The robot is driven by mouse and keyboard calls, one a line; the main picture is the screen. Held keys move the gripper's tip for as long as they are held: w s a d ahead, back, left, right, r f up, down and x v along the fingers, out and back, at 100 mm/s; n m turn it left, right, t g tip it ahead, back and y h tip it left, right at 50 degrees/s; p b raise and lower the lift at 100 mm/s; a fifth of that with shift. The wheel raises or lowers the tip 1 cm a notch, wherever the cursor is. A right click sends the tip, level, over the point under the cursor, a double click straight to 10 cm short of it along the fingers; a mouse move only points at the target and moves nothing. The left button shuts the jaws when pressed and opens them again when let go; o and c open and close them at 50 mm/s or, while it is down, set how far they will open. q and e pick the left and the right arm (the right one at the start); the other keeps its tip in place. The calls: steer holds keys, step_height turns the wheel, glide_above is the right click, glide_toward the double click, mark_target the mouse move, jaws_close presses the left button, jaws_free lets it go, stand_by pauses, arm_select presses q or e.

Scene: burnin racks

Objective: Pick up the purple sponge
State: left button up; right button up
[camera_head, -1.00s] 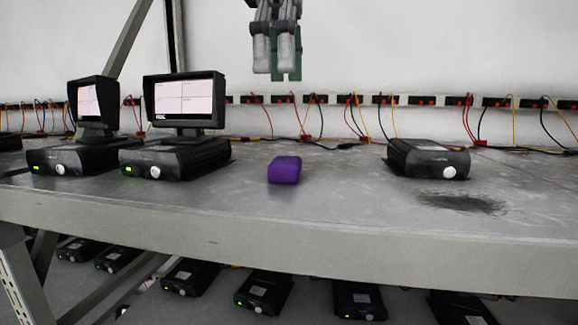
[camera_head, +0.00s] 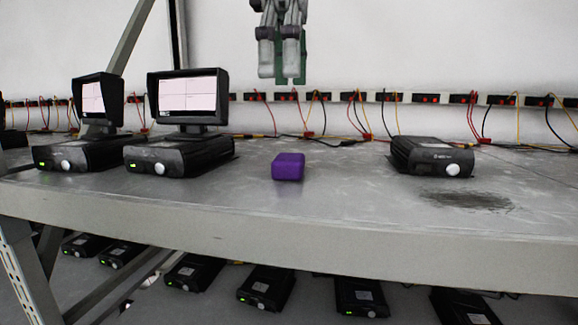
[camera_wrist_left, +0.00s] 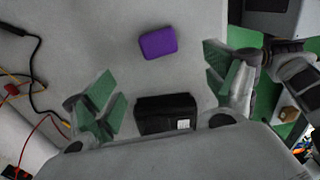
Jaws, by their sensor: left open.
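The purple sponge (camera_head: 288,167) lies on the grey shelf top (camera_head: 330,205), near its middle, in the head view. It also shows in the left wrist view (camera_wrist_left: 158,43), above and between the green fingers. My left gripper (camera_head: 290,80) hangs from the top of the head view, above the sponge and clear of the shelf. In the left wrist view its green-padded fingers (camera_wrist_left: 162,98) are wide apart with nothing held between them. My right gripper is not in view.
Two black boxes with monitors (camera_head: 188,98) stand left of the sponge. Another black box (camera_head: 431,156) stands to the right, behind a dark stain. Red and black sockets with loose cables (camera_head: 305,120) line the back. Shelf around the sponge is clear. Several boxes (camera_head: 266,288) lie below.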

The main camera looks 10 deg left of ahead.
arm_select(q)
steer(key=shift+f, duration=0.5)
steer(key=shift+a+f, duration=0.1)
steer(key=shift+f, duration=0.2)
glide_above(285, 156)
steer(key=shift+s+f, duration=0.1)
steer(key=shift+f, duration=2.6)
steer(key=shift+f, duration=0.2)
steer(key=shift+f, duration=2.6)
steer(key=shift+c, duration=0.2)
steer(key=c, duration=0.9)
